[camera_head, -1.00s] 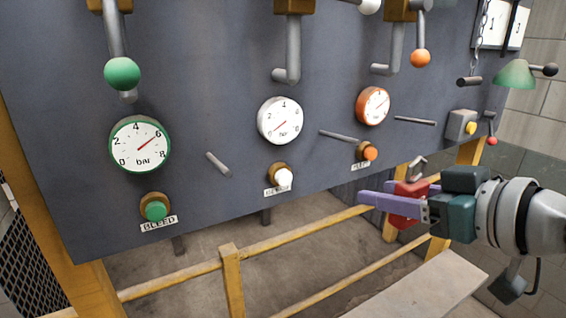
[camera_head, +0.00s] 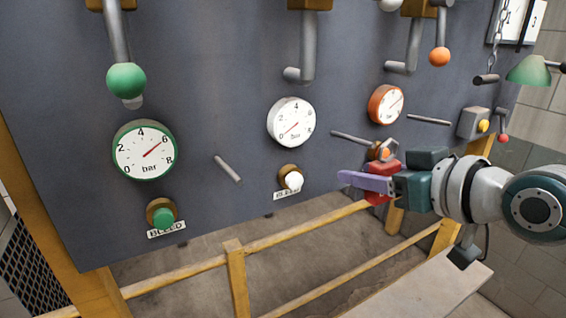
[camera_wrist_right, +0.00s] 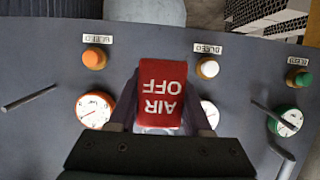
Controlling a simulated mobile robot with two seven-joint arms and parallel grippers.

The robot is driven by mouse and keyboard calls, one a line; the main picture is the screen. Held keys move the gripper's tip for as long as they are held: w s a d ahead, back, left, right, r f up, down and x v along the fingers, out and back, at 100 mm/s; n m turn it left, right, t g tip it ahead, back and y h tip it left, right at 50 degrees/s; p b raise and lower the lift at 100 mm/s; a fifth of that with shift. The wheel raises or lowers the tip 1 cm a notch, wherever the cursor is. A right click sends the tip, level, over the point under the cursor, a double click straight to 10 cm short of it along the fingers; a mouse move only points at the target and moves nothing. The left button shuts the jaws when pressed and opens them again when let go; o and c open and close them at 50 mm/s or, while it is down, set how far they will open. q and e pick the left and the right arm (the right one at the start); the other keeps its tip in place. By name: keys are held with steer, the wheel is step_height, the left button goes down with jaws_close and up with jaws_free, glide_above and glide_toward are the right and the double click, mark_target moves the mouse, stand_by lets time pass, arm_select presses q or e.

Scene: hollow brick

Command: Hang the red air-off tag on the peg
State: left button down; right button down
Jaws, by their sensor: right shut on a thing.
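The red air-off tag (camera_head: 377,197) is held in my right gripper (camera_head: 362,181), whose purple fingers are shut on it. The tag's metal hook shows above it, overlapping the orange button in the head view. In the right wrist view the tag (camera_wrist_right: 161,95) reads "AIR OFF" upside down between the fingers. My left gripper is not in view.
The panel carries a green gauge (camera_head: 143,150), a white gauge (camera_head: 291,122), an orange gauge (camera_head: 386,104), a green button (camera_head: 162,214) and a white button (camera_head: 292,179). Lever handles hang above. A yellow rail (camera_head: 300,230) runs below the panel.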

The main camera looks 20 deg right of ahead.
mark_target(329, 165)
steer(key=shift+r+b+x, duration=0.2)
steer(key=shift+b+x, duration=0.25)
steer(key=shift+x, duration=0.55)
steer(key=shift+r+b+x, duration=0.25)
steer(key=shift+b+x, duration=0.2)
steer(key=shift+x, duration=0.55)
steer(key=shift+b+x, duration=0.5)
steer(key=shift+x, duration=0.4)
steer(key=shift+f, duration=0.1)
steer(key=shift+c, duration=1.3)
jaws_free()
steer(key=shift+s, duration=0.1)
